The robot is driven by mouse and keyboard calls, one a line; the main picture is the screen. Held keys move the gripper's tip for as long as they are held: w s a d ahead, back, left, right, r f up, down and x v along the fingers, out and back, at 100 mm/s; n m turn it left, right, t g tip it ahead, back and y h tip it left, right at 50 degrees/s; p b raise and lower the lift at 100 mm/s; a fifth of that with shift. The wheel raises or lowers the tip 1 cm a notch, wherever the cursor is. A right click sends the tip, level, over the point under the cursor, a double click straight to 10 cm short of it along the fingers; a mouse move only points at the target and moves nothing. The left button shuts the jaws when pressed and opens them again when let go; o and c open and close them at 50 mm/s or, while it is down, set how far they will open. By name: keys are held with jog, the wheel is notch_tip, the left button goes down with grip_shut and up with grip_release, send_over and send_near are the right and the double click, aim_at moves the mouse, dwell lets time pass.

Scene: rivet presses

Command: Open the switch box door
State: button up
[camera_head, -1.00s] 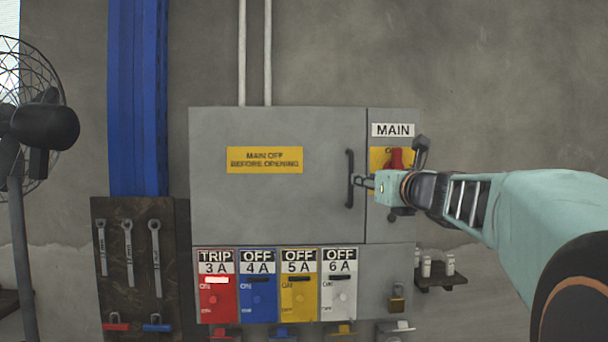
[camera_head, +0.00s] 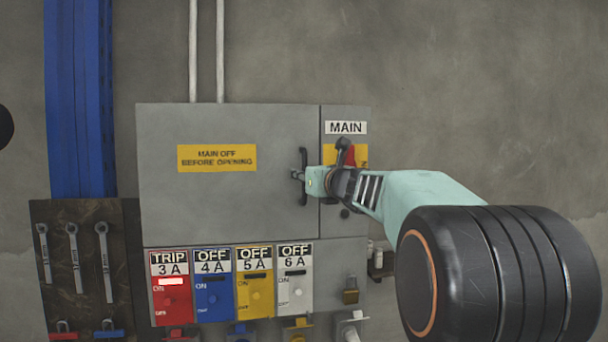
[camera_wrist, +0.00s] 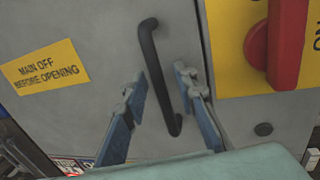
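The switch box door (camera_head: 215,215) is a grey panel with a yellow "MAIN OFF BEFORE OPENING" label, and it looks shut. Its black upright bar handle (camera_head: 303,157) is near the right edge. The handle also shows in the wrist view (camera_wrist: 148,48), slanting between my fingers. My gripper (camera_head: 296,175) is at the handle's middle. In the wrist view my gripper (camera_wrist: 162,78) is open, one finger on each side of the bar, with gaps visible. The red MAIN switch (camera_head: 348,155) sits right of the door, partly hidden by my arm; it is large in the wrist view (camera_wrist: 286,40).
Below the door are red, blue, yellow and white breaker panels (camera_head: 212,300) and a brass padlock (camera_head: 351,291). A wrench board (camera_head: 75,225) hangs to the left. Conduits (camera_head: 220,50) rise above the box. The wall at the upper right is clear.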

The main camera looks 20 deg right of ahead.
grip_shut()
jog(key=shift+s, duration=0.2)
dwell(0.3)
